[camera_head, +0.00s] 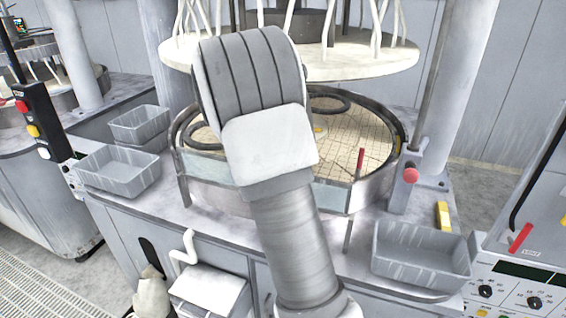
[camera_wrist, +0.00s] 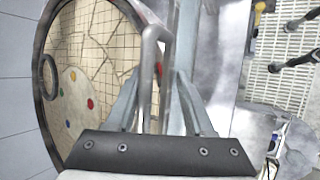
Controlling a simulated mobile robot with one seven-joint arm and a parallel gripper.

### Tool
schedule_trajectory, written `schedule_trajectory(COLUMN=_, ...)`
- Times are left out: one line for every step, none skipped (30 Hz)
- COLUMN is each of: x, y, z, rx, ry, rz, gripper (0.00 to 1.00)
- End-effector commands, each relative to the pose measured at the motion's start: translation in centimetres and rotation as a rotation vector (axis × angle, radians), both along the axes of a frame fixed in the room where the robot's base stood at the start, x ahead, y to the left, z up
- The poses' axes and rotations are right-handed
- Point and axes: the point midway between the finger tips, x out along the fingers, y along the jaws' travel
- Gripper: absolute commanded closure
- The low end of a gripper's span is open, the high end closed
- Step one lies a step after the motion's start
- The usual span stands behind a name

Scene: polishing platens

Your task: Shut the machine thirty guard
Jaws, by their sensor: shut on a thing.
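The round guard (camera_head: 335,197) is a curved, pale see-through panel with a dark rim, around the tiled platen (camera_head: 338,131) of the middle machine. In the wrist view the guard's dark rim (camera_wrist: 39,75) curves around the tiled platen (camera_wrist: 95,40). My gripper (camera_wrist: 165,78) is shut on a grey metal bar handle (camera_wrist: 150,52), which stands between its two fingers beside the platen. In the head view my forearm and wrist cover the middle of the guard, and my fingers and the handle are hidden. I cannot tell how far round the guard stands.
A white overhead disc (camera_head: 345,63) with hoses hangs above the platen. Grey bins stand at the left (camera_head: 118,170) and right front (camera_head: 421,252) of the bench. A red-knobbed post (camera_head: 410,176) and a yellow block (camera_head: 442,215) are at the right. A control panel (camera_head: 520,285) stands far right.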

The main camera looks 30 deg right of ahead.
Motion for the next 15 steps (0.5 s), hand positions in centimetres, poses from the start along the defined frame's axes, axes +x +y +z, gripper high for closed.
schedule_trajectory(x=0.1, y=0.3, z=0.2, rx=0.0, ry=-0.003, rz=0.004, gripper=0.53)
schedule_trajectory(x=0.1, y=0.4, z=0.4, rx=0.0, ry=-0.003, rz=0.004, gripper=0.53)
schedule_trajectory(x=0.2, y=0.7, z=0.8, rx=0.0, ry=-0.004, rz=0.004, gripper=0.53)
schedule_trajectory(x=0.2, y=1.0, z=1.1, rx=0.001, ry=-0.005, rz=0.005, gripper=0.53)
schedule_trajectory(x=0.2, y=1.3, z=1.5, rx=0.001, ry=-0.005, rz=0.004, gripper=0.53)
schedule_trajectory(x=0.2, y=1.8, z=2.1, rx=0.002, ry=-0.007, rz=0.005, gripper=0.53)
schedule_trajectory(x=0.2, y=2.2, z=2.5, rx=0.001, ry=-0.006, rz=0.005, gripper=0.53)
schedule_trajectory(x=0.2, y=2.7, z=3.1, rx=0.002, ry=-0.007, rz=0.005, gripper=0.53)
schedule_trajectory(x=0.2, y=3.2, z=3.9, rx=0.001, ry=-0.008, rz=0.005, gripper=0.53)
schedule_trajectory(x=0.1, y=3.7, z=4.5, rx=0.0, ry=-0.007, rz=0.004, gripper=0.53)
schedule_trajectory(x=0.2, y=4.2, z=5.1, rx=0.001, ry=-0.008, rz=0.005, gripper=0.53)
schedule_trajectory(x=0.2, y=4.8, z=5.9, rx=0.001, ry=-0.007, rz=0.006, gripper=0.53)
schedule_trajectory(x=0.1, y=5.3, z=6.4, rx=0.0, ry=-0.006, rz=0.005, gripper=0.53)
schedule_trajectory(x=0.1, y=5.8, z=7.0, rx=0.001, ry=-0.006, rz=0.005, gripper=0.53)
schedule_trajectory(x=0.1, y=6.4, z=7.8, rx=0.001, ry=-0.005, rz=0.005, gripper=0.53)
